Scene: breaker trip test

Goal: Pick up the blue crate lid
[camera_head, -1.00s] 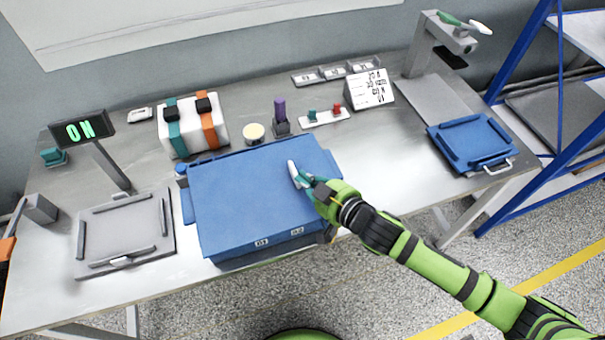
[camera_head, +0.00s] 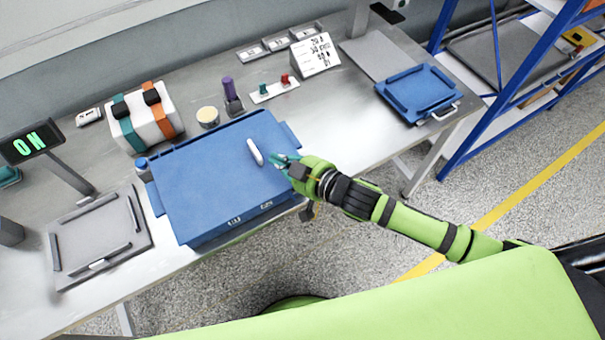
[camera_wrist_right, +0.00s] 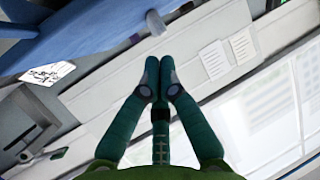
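The blue crate lid (camera_head: 215,185) lies flat on the blue crate in the middle of the bench, with a white handle (camera_head: 255,152) standing on its top. My right gripper (camera_head: 278,159) is just right of the handle, over the lid's right part, apart from the handle and empty. In the right wrist view its teal fingertips (camera_wrist_right: 159,72) are together. The lid (camera_wrist_right: 75,28) fills the upper left there, with the handle (camera_wrist_right: 155,22) beyond the fingertips. My left gripper is not in view.
A grey tray (camera_head: 135,232) lies left of the crate and a small blue tray (camera_head: 455,101) at the bench's right end. Behind the crate stand a strapped white box (camera_head: 160,118), a cream round piece (camera_head: 208,114) and a purple-topped post (camera_head: 229,90). A blue-framed shelf (camera_head: 497,108) stands right.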

